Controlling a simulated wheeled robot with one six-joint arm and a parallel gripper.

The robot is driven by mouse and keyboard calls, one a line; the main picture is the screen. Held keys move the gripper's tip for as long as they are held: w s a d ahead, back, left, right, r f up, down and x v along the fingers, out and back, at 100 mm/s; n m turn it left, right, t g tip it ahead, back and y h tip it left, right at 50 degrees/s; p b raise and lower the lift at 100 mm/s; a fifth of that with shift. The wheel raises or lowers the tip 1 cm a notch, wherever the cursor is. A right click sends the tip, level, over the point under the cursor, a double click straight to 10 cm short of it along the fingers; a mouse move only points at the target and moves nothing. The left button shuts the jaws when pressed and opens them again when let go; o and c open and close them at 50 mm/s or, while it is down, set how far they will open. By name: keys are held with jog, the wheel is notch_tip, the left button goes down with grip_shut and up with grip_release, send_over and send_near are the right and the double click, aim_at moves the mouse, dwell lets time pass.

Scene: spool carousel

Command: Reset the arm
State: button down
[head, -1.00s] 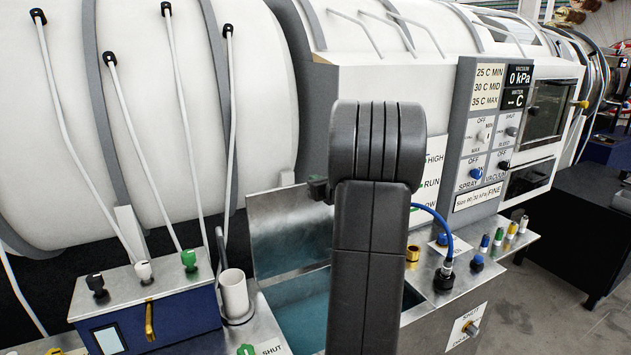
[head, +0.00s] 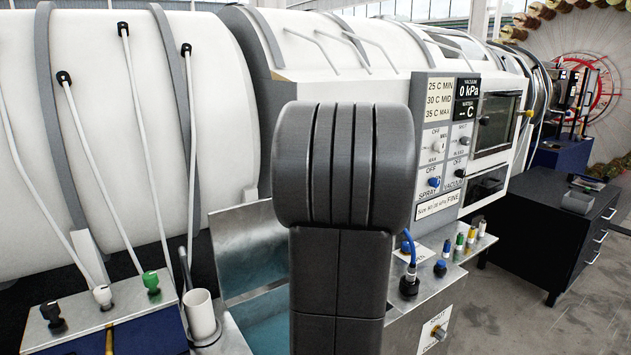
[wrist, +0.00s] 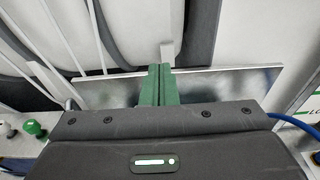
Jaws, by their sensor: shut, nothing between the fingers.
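My gripper (wrist: 158,83) shows in the wrist view with its two green fingers together and nothing between them. Beyond the fingertips are a metal panel (wrist: 225,88) and the white machine with its grey bands. I cannot tell the gap between the fingers and the panel. In the head view my dark arm stands upright in the middle of the picture and hides the gripper and part of the metal basin.
A large white machine (head: 110,150) runs across the back. In front are a metal basin panel (head: 243,240), a white cup (head: 200,315), several knobs and a control panel (head: 444,145). A black drawer cabinet (head: 545,235) stands at right, with bare floor before it.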

jog(key=shift+f, duration=0.1)
jog(key=w+a+f+p, duration=0.1)
jog(key=w+a+f, duration=0.5)
jog(key=w, duration=0.3)
jog(key=shift+a+f, duration=0.3)
jog(key=shift+f, duration=0.1)
